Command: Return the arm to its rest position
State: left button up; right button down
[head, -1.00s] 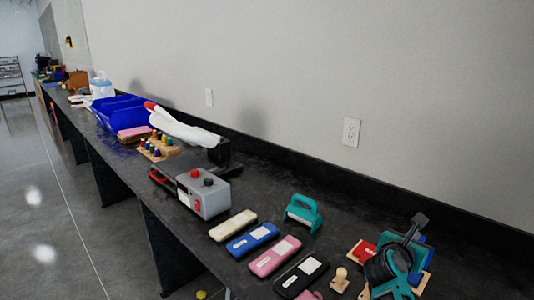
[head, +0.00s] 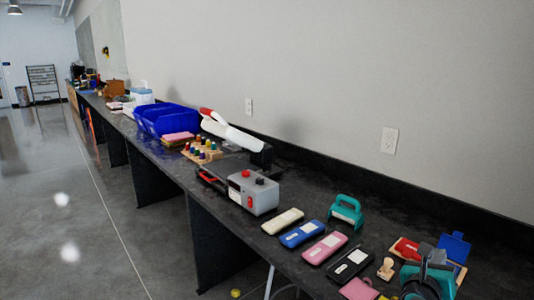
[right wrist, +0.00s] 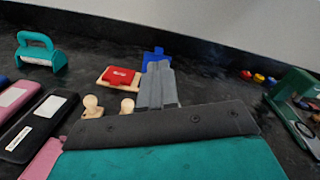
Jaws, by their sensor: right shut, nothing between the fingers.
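My right gripper (head: 428,251) shows at the lower right of the head view, over the near end of the dark counter (head: 310,225). It is dark grey, on a teal and black wrist. In the right wrist view its grey fingers (right wrist: 157,80) are together with nothing between them. The right arm behind the wrist is mostly out of the picture. My left gripper is not in view.
A grey box (head: 253,192) and blue bins (head: 167,119) stand farther back. The wall (head: 450,90) borders the counter; open floor lies left.

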jog(key=s+a+f+n+t+y, duration=0.3)
jog(key=a+n+y, duration=0.3)
jog(key=n, duration=0.6)
jog(key=s+a+f+n+t+y, duration=0.25)
jog(key=a+n+t+y, duration=0.35)
jog(key=n, duration=0.7)
jog(key=s+a+f+n+g+y, duration=0.1)
jog(key=s+a+f+n+g, duration=0.3)
jog(key=s+f+n, duration=0.3)
jog(key=s+a+f+n+g+y, duration=0.2)
jog(key=s+a+f+n+g, duration=0.3)
jog(key=s+f+n, duration=0.3)
jog(key=s+n+g, duration=0.1)
jog(key=s+n, duration=0.1)
jog(key=n, duration=0.1)
jog(key=shift+n, duration=0.3)
